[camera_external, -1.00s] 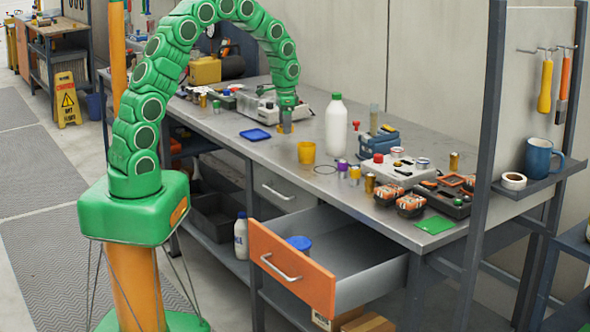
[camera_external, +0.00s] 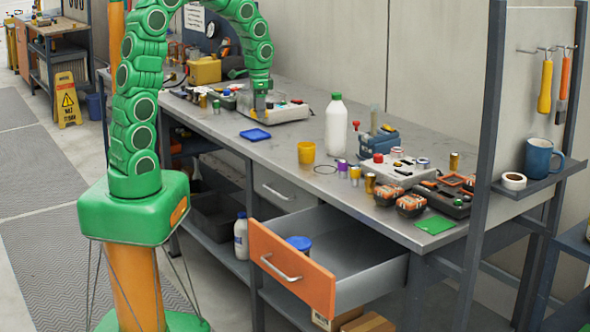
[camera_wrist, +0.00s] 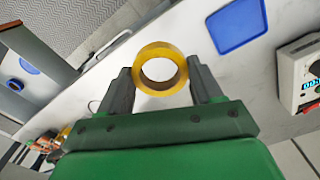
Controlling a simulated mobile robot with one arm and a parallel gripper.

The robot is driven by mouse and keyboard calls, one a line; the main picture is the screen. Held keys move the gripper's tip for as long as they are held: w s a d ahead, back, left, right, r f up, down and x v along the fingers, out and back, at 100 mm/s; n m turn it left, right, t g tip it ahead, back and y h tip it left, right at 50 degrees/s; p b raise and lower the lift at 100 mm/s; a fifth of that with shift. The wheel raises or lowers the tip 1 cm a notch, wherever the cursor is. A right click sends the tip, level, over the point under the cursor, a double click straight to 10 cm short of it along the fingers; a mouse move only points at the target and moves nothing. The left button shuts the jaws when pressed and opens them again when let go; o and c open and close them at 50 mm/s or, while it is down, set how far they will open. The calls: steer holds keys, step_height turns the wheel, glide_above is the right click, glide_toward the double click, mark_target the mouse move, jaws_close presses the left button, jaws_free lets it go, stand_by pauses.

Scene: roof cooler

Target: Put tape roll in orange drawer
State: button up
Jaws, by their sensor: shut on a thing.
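A yellow tape roll (camera_wrist: 141,60) is between the two fingers of my gripper (camera_wrist: 161,88) in the wrist view, and the fingers are shut on it. The pale bench top shows through its hole. In the external view my gripper (camera_external: 261,108) is above the back part of the bench, near the grey-white device; the roll is too small there to make out clearly. The orange drawer (camera_external: 308,284) is pulled open under the bench's front edge.
A blue tray (camera_external: 255,135) and a yellow cup (camera_external: 306,153) are on the bench (camera_external: 237,149). A white bottle (camera_external: 336,128) stands tall near the middle. Devices and small parts crowd the right end. A whitish roll (camera_external: 513,181) and blue mug (camera_external: 539,158) sit on the side shelf.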

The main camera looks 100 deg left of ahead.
steer(key=shift+s+d+r, duration=0.4)
steer(key=shift+s+d, duration=0.2)
steer(key=shift+d, duration=0.15)
